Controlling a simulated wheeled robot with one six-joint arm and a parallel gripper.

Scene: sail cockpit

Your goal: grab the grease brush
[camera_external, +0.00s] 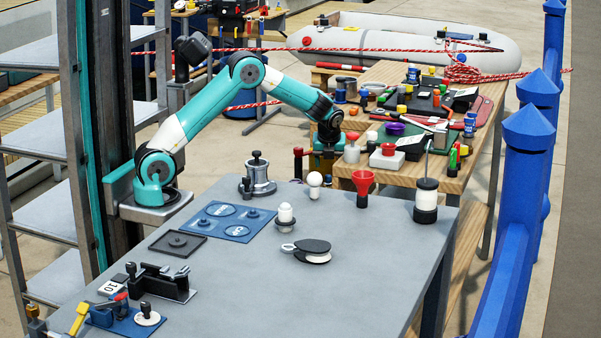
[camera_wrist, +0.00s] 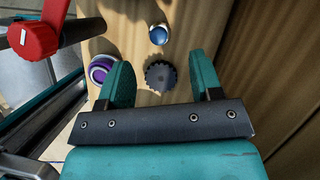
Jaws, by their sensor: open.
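My gripper (camera_external: 325,158) hangs at the left end of the wooden bench, pointing down. In the wrist view its two teal fingers (camera_wrist: 161,82) are apart. A dark, notched round piece (camera_wrist: 160,75) shows between them, above the wood; nothing is seen gripped. I cannot tell whether this piece is part of the grease brush. In the external view, a black and white pot (camera_external: 426,204) with a thin rod (camera_external: 427,160) rising from it stands on the grey table's right corner, well right of my gripper. Whether that rod is the brush is also unclear.
In the wrist view, a purple-ringed piece (camera_wrist: 101,68), a blue round piece (camera_wrist: 157,35) and a red part (camera_wrist: 38,38) are close to the fingers. A red funnel (camera_external: 362,186) stands on the grey table (camera_external: 370,285). The wooden bench (camera_external: 455,182) is crowded.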

